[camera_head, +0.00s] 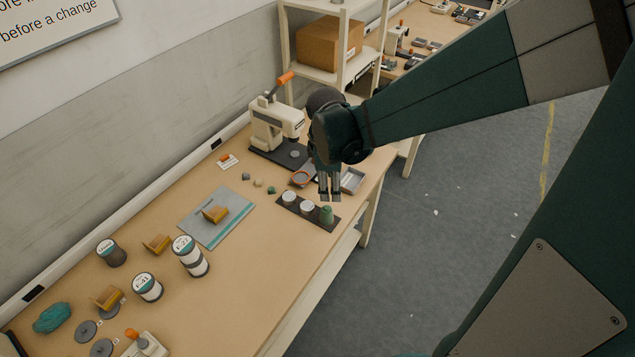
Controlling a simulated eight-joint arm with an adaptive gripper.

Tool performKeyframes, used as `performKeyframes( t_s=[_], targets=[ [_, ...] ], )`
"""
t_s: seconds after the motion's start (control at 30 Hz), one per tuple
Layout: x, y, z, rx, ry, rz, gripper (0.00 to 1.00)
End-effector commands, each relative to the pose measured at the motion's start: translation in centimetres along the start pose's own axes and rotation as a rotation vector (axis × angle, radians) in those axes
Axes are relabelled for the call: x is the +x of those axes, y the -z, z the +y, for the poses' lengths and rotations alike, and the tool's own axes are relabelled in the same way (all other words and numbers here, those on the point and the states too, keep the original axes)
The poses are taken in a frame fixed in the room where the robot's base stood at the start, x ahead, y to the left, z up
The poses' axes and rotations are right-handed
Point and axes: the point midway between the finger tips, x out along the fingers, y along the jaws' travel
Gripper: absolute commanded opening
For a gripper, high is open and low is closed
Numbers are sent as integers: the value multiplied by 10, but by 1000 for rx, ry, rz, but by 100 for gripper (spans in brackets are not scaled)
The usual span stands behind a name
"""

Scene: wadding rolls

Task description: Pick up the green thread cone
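The green thread cone (327,216) stands upright at the right end of a dark strip-like tray (296,208), near the table's front edge. Two pale-topped spools, one nearer (307,208) and one farther left (289,198), stand in a row beside it. My gripper (330,199) points down, with its fingertips just above the cone in the picture. Two grey fingers show side by side, too small to tell how far apart they are. I see nothing held between them. I cannot tell whether the fingertips touch the cone.
A white press with an orange handle (274,122) stands behind. A grey tray (352,181) and a round brown-rimmed dish (301,178) sit close to my gripper. A grey-blue mat (232,225), large labelled spools (190,256) and a teal bundle (52,318) lie further left. The front-middle tabletop is clear.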

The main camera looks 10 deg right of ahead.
Motion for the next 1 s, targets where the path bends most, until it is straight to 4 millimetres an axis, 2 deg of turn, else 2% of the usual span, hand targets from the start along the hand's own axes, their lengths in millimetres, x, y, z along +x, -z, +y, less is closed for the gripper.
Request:
performKeyframes(
  t_s=[0.3, 0.5, 0.7, 1.0],
  targets=[
    [57, 18, 7, -188, 64, -42, 45],
    [82, 26, 7, -276, 97, -58, 45],
    [92, 28, 7, -312, 109, -64, 45],
    [92, 28, 7, -314, 110, -65, 45]
  ],
)
